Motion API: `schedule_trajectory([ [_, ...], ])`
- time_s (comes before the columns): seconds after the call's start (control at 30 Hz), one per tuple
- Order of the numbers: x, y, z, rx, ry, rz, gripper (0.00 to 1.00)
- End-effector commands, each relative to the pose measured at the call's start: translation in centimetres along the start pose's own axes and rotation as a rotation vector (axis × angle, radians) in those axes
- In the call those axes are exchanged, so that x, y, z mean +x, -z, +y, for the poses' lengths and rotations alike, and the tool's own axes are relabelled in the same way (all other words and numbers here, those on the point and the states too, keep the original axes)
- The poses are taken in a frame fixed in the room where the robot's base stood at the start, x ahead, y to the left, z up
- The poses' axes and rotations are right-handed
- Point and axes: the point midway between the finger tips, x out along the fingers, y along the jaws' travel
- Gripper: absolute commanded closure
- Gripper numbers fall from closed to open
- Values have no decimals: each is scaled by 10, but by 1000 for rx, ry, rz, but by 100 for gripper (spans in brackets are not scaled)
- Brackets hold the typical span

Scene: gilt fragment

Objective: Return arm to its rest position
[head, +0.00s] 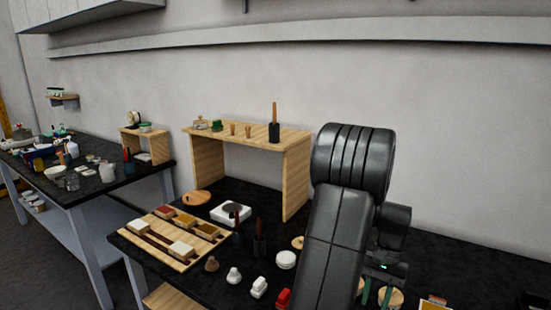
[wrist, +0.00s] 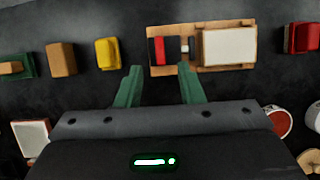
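My gripper (wrist: 160,88) shows in the wrist view with its two green fingers spread apart and nothing between them. It points down over the dark table, just short of a wooden holder (wrist: 244,66) that bears a white block and a red and black piece. In the head view my arm rises at the right, and my gripper (head: 374,290) is partly hidden behind the arm link; only parts of its green fingers show low down.
The dark table (head: 330,220) carries a wooden shelf (head: 208,155), a wooden tray (head: 150,245) with several blocks, and a white device (head: 229,215). A red item (head: 283,298) lies close to my arm. A yellow block (wrist: 107,54) and a red block (wrist: 302,38) flank the holder.

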Motion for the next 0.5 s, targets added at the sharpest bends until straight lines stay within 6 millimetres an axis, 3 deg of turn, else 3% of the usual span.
schedule_trajectory([
  [0.33, 71, -2, 0, -1, -1, -6, 65],
  [0.5, 68, -1, -2, -212, -88, -1, 65],
])
